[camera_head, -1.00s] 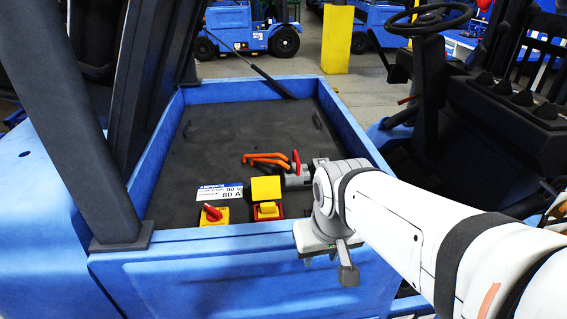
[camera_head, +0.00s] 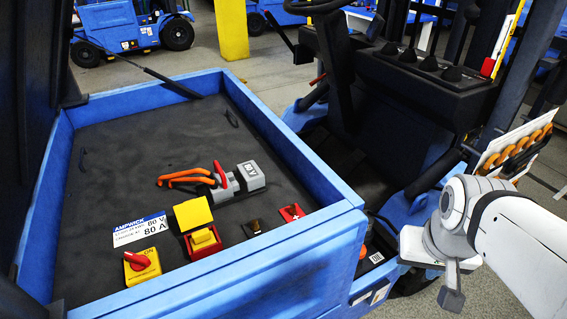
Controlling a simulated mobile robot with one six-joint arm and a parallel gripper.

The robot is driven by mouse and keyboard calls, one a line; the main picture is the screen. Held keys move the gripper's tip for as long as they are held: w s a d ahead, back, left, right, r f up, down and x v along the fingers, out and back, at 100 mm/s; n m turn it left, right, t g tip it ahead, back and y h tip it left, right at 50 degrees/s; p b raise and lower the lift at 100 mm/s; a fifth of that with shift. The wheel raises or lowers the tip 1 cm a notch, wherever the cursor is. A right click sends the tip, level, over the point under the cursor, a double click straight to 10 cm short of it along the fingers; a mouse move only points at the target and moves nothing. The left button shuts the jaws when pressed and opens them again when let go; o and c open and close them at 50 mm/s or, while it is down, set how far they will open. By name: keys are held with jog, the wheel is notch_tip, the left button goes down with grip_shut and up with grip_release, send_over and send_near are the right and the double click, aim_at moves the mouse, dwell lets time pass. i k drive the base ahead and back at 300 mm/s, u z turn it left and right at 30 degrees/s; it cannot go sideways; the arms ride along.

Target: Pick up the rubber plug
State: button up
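No object can be told for certain as the rubber plug. A small brown piece (camera_head: 253,227) sits on a dark plate at the front of the blue-walled tray. It could be the plug, but it is too small to be sure. My gripper (camera_head: 447,290) is at the right, outside the tray and apart from everything in it. It points downward beside the truck. Its fingers show only partly, so whether they are open or shut is unclear. I see nothing held in it.
The blue tray wall (camera_head: 300,262) stands between my gripper and the tray. Inside are a yellow-red switch (camera_head: 142,262), a yellow-lidded box (camera_head: 193,213), a red-handled grey connector (camera_head: 229,188) and a red-and-black piece (camera_head: 291,213). A rack of orange rings (camera_head: 515,152) stands near my arm.

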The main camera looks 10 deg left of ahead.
aim_at(201, 239)
jog(key=z, duration=0.25)
jog(key=k, duration=1.55)
jog(key=u, duration=0.9)
jog(key=i, duration=1)
jog(key=z, duration=0.05)
